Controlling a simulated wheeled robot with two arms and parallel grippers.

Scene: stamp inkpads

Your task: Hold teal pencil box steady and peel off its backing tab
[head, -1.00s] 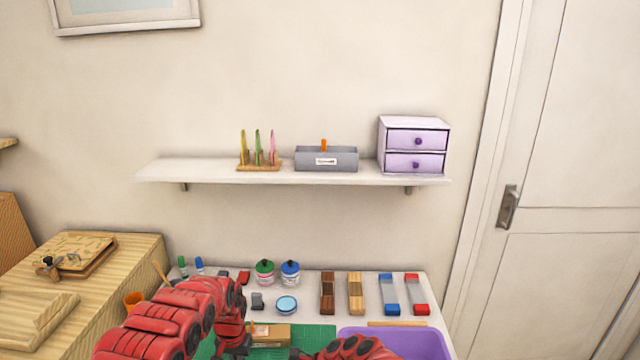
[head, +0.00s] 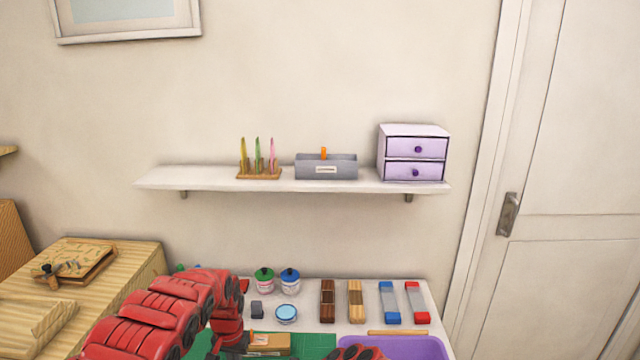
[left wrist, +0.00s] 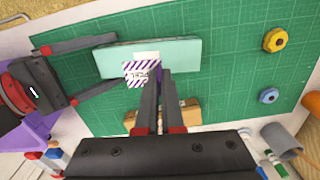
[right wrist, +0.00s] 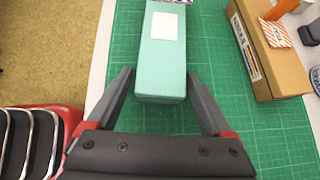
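The teal pencil box (left wrist: 178,53) lies on the green mat in the left wrist view. A purple-and-white striped tab (left wrist: 139,73) hangs at its near edge. My left gripper (left wrist: 160,72) is at that edge, with its fingers close together and overlapping the tab's right side; whether they pinch it is unclear. My right gripper (left wrist: 118,62) is around one end of the box. In the right wrist view, my right gripper (right wrist: 158,74) is open, fingers on either side of the teal box (right wrist: 161,70), with gaps showing. A white label (right wrist: 165,26) is on its top.
A cardboard-brown box (right wrist: 268,55) with an orange-striped tab (right wrist: 275,33) lies on the green mat (right wrist: 215,60) beside the teal box. A purple tray (head: 400,346) stands at the right front. Jars, blocks and inkpads line the table's back.

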